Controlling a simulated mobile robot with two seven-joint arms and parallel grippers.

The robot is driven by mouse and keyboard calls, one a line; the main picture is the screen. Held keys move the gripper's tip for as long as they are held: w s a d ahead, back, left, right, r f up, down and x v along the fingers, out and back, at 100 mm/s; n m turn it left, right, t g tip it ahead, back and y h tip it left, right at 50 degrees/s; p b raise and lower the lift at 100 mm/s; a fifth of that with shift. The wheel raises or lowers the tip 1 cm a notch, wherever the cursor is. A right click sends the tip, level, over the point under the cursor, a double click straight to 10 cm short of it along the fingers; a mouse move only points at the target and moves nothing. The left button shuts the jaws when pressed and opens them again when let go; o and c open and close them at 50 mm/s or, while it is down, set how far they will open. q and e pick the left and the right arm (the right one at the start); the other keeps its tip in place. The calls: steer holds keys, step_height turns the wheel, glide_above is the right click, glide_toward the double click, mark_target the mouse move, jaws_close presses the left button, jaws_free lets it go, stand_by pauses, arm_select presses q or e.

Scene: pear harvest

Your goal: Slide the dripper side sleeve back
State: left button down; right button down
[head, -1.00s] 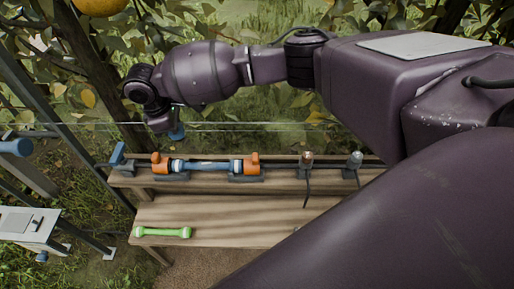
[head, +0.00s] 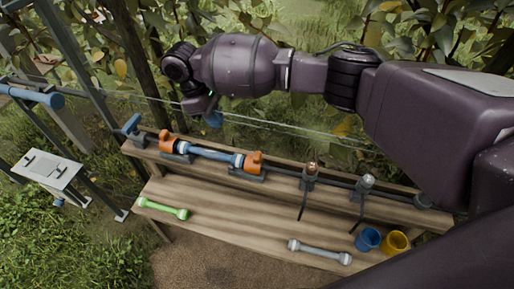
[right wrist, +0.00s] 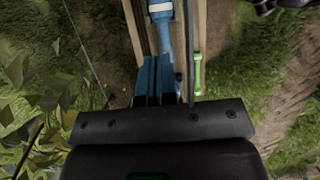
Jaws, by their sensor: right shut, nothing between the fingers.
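A blue pipe joint (head: 213,154) lies along the rail at the back of the wooden bench, with an orange clamp-like piece (head: 167,141) at its left end and another orange piece (head: 252,163) at its right end. I cannot tell which part is the dripper side sleeve. My right gripper (head: 213,119) hangs above and behind the joint, apart from it, with blue fingertips. In the right wrist view its blue fingers (right wrist: 157,78) are together with nothing between them, and part of the blue joint (right wrist: 160,14) shows beyond them. My left gripper is not in view.
A green bar (head: 163,208) and a grey bar (head: 320,252) lie on the lower bench. A blue cup (head: 367,240) and a yellow cup (head: 396,243) stand at its right end. Two small fittings (head: 310,176) (head: 365,186) sit on the rail. A thin wire runs behind the bench.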

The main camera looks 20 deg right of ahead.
steer(key=b, duration=0.2)
glide_toward(247, 157)
steer(key=f, duration=0.5)
steer(key=shift+w+a, duration=0.2)
steer(key=shift+a, duration=0.05)
steer(key=d, duration=0.1)
steer(key=s+d+p, duration=0.1)
steer(key=shift+s+d, duration=0.3)
steer(key=shift+s+d+f, duration=0.1)
steer(key=shift+s+d, duration=0.25)
steer(key=shift+d, duration=0.05)
